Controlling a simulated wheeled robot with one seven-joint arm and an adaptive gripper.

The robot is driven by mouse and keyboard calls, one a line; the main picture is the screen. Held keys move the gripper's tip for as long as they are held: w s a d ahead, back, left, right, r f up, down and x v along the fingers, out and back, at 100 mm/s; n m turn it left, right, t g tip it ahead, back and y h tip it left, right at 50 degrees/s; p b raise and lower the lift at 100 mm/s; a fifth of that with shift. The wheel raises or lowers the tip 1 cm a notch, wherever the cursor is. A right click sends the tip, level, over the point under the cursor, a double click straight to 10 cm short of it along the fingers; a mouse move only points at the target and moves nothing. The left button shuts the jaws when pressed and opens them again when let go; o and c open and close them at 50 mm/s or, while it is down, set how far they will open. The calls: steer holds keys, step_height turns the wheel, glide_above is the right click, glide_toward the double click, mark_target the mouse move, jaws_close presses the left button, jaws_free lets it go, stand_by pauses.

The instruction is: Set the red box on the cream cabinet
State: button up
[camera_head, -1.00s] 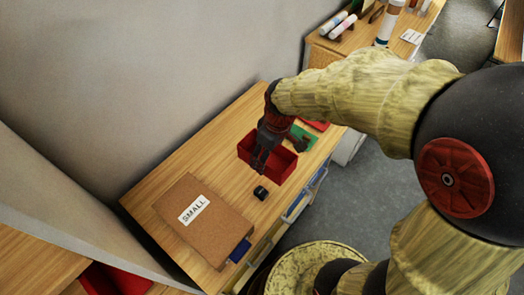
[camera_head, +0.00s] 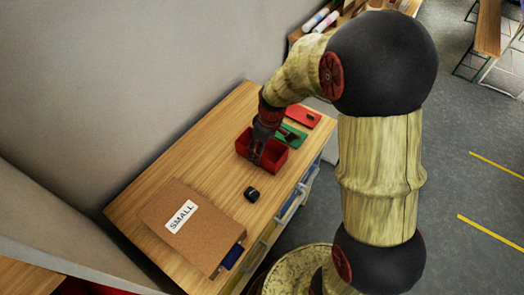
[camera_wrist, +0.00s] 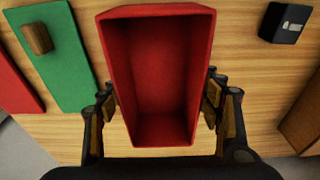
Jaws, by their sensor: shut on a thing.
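The red box (camera_head: 277,159) is an open-topped, empty rectangular bin on or just above the wooden table (camera_head: 226,120). I cannot tell whether it touches the wood. My gripper (camera_head: 256,157) points down at it. In the wrist view, the fingers of my gripper (camera_wrist: 160,97) press on both long sides of the red box (camera_wrist: 155,60), near its lower end. The gripper is shut on the box. I cannot make out a cream cabinet with certainty in either view.
A brown box labelled SMALL (camera_head: 160,212) and a small black object (camera_head: 251,194) lie nearby on the table. A green panel (camera_head: 295,133) and a red panel (camera_head: 303,116) lie beyond the red box. Grey floor (camera_head: 470,120) is open at the right.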

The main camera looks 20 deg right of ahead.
steer(key=shift+f, duration=0.2)
steer(key=o, duration=1.1)
steer(key=shift+o, duration=0.6)
step_height(320, 180, up, 12)
steer(key=s+d+p, duration=0.1)
steer(key=s+p, duration=0.1)
steer(key=p, duration=0.1)
steer(key=s+r+m+t, duration=0.2)
steer(key=s+r+m, duration=0.1)
steer(key=s+r, duration=0.4)
steer(key=s+a+r+m+t+h, duration=0.1)
steer(key=s+r+m, duration=0.3)
steer(key=s+r, duration=0.4)
steer(key=shift+s+a+r+t, duration=0.25)
steer(key=shift+s+t, duration=0.45)
steer(key=shift+s, duration=2.05)
